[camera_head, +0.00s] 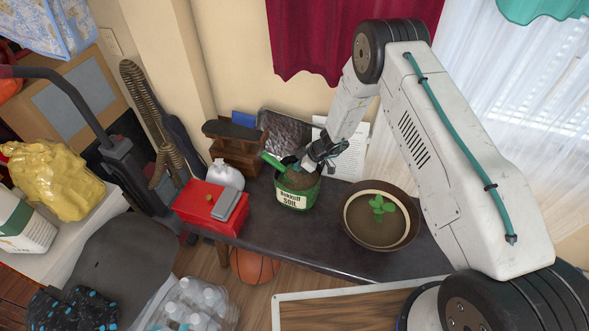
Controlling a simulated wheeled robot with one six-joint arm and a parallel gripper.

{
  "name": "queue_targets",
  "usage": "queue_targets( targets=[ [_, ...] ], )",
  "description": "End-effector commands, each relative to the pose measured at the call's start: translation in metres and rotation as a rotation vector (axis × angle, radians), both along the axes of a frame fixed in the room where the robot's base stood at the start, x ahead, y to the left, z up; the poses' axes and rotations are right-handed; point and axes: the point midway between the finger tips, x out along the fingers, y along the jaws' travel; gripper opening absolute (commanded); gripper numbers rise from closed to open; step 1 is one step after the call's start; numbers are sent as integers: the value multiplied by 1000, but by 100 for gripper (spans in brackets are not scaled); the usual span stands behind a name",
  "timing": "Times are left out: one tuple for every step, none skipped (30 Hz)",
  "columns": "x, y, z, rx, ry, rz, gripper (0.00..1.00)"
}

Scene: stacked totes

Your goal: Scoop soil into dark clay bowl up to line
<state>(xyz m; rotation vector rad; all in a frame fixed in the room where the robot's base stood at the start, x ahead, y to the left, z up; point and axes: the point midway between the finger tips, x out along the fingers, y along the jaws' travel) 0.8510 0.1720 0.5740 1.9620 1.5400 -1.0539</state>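A dark brown clay bowl (378,248) stands on the right part of the dark table. Brown soil and a small green seedling (381,206) are inside it, with a pale band showing along the inner wall above the soil. A green soil bag (297,198), open at the top and filled with brown soil, stands left of the bowl. A green handle, apparently of a scoop (272,160), leans at the bag's upper left. My gripper (312,158) is above the bag's back right edge. Its fingertips are small and dark here, and whether they touch the scoop is unclear.
The dark table (330,247) is clear in front of the bag and bowl. A red box (209,206) with a grey object on top and a white jug (227,174) stand left of the bag. A wooden holder (237,150) and a paper sheet (350,157) are behind.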

Motion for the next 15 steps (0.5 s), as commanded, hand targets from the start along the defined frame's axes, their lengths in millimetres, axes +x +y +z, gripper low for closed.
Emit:
queue_targets(
  targets=[
    [0,0,0,0,0,0,0],
    [0,0,0,0,0,0,0],
    [0,0,2,0,0,0,0],
    [0,0,3,0,-1,1,0],
    [0,0,5,1,-2,0,0],
    [1,0,8,1,-2,0,0],
    [1,0,10,1,-2,0,0],
    [1,0,13,1,-2,0,0],
    [1,0,16,1,-2,0,0],
    [1,0,18,1,-1,-1,0],
    [1,0,21,1,-1,-1,0],
    [1,0,24,1,-1,-1,0],
    [1,0,27,1,-2,0,0],
    [1,0,29,1,-2,0,0],
    [0,0,32,1,-1,1,0]
  ],
)
